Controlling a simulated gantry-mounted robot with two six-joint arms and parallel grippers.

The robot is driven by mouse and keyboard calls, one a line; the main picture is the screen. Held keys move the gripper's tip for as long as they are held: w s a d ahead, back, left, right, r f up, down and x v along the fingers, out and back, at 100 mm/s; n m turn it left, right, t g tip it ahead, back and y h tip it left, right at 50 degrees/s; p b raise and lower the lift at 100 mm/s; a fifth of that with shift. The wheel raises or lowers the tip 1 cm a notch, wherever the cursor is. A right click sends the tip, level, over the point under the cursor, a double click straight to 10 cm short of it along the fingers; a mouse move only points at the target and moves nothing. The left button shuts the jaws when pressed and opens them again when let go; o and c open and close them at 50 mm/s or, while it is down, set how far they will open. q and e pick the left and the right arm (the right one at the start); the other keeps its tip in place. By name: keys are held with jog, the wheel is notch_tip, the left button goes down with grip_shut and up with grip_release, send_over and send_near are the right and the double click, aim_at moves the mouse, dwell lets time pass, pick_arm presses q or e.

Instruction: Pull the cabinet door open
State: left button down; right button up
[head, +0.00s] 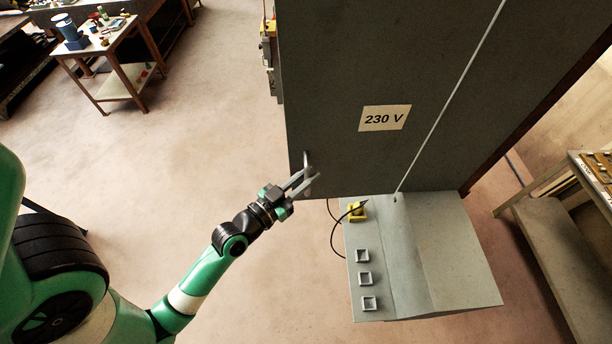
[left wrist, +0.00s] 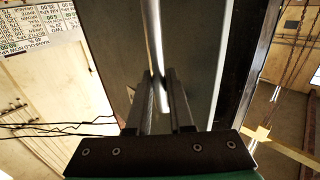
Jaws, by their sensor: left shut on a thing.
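The grey cabinet door (head: 340,60) stands upright in the head view, with a "230 V" label (head: 384,118) on its face. A metal handle (head: 306,162) sits near the door's lower left edge. My left gripper (head: 308,178) is at this handle, its fingers shut on it. In the left wrist view the handle (left wrist: 157,45) is a pale vertical bar running down between the two fingers (left wrist: 164,88). The dark door face (left wrist: 205,50) lies behind it. Whether the door stands ajar is hard to tell. My right gripper is not in view.
A grey sloped console (head: 440,250) with square buttons and a yellow part (head: 357,211) juts out below the door. A thin pale rod (head: 450,95) crosses in front of the door. A workbench (head: 590,200) stands at right, a small table (head: 105,45) at upper left. Floor between is clear.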

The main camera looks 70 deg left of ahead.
pick_arm(q)
jog(key=c, duration=0.8)
grip_release()
jog(key=shift+w, duration=0.1)
jog(key=b+v, duration=0.4)
jog(key=v, duration=0.7)
jog(key=shift+s, duration=0.3)
jog(key=shift+d, duration=0.15)
